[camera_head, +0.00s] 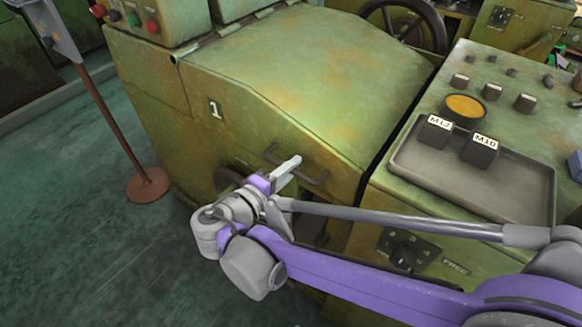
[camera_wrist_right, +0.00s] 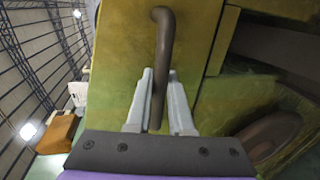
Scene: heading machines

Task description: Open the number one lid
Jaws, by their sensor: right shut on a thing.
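The number one lid (camera_head: 270,95) is a green, worn metal cover marked with a white "1" plate (camera_head: 215,109). It lies closed on its machine in the head view. A dark bar handle (camera_head: 312,178) sits on its front face; it also shows in the right wrist view (camera_wrist_right: 163,40). My right gripper (camera_head: 287,168) is at the handle, and in the right wrist view its two fingers (camera_wrist_right: 161,100) stand on either side of the bar, shut on it. The fingers hide part of the handle. My left gripper is in neither view.
A grey tray (camera_head: 415,170) with blocks labelled M12 and M10 sits on the neighbouring machine at the right, near a yellow button (camera_head: 464,107). A dark handwheel (camera_head: 404,22) stands behind. A stand with a round brown base (camera_head: 148,185) is on the floor at left.

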